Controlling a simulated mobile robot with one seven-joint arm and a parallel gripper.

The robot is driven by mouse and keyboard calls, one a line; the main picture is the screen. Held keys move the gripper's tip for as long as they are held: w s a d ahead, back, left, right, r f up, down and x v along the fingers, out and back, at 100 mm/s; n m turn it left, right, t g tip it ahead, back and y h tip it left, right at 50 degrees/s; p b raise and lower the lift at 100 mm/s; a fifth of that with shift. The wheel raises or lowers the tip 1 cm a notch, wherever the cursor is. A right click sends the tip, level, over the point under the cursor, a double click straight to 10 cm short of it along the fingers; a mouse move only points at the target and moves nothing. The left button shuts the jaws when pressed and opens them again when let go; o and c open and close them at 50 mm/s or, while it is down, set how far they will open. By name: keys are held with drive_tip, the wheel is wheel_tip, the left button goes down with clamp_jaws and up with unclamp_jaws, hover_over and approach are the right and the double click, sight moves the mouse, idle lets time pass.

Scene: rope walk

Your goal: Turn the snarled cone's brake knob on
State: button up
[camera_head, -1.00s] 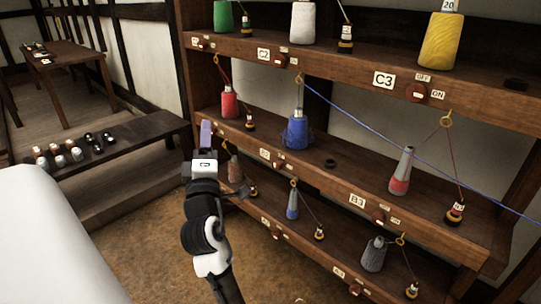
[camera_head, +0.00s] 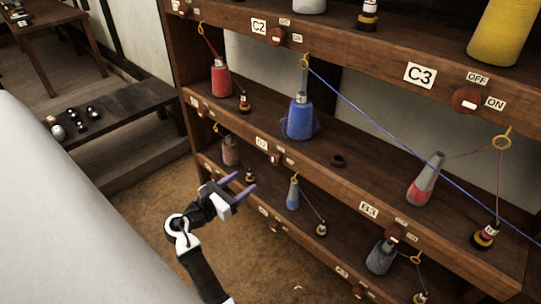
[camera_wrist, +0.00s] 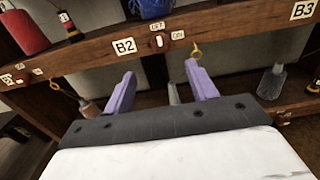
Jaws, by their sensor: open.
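The blue cone (camera_head: 299,118) stands on the middle shelf, with loose, bulging yarn around its base. Its lower part shows at the top of the wrist view (camera_wrist: 150,7). The brake knob (camera_wrist: 159,42) is round and dark red with a white mark, on the shelf's front edge beside the B2 label (camera_wrist: 124,46). An OFF plate is above it and an ON plate to its right. The knob also shows in the head view (camera_head: 276,158). My gripper (camera_head: 231,184) is open and empty, in front of and below this edge. Its purple fingers (camera_wrist: 160,72) point toward the rack, apart from the knob.
A blue strand (camera_head: 390,133) runs from a yellow ring down to the right across the rack. Below are a smaller blue-grey cone (camera_head: 292,194) and a yellow ring (camera_wrist: 196,51). A red cone (camera_head: 221,80) stands left. Open floor lies left of the rack.

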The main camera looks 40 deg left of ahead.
sight(273, 161)
drive_tip(key=w, duration=0.4)
drive_tip(key=w+p, duration=0.1)
drive_tip(key=w, duration=0.4)
drive_tip(key=w+d, duration=0.1)
drive_tip(key=w, duration=0.3)
drive_tip(key=shift+w+d, duration=0.1)
drive_tip(key=shift+w, duration=0.05)
drive_tip(key=shift+c, duration=0.5)
drive_tip(key=c, duration=0.8)
drive_tip(key=shift+c, duration=0.2)
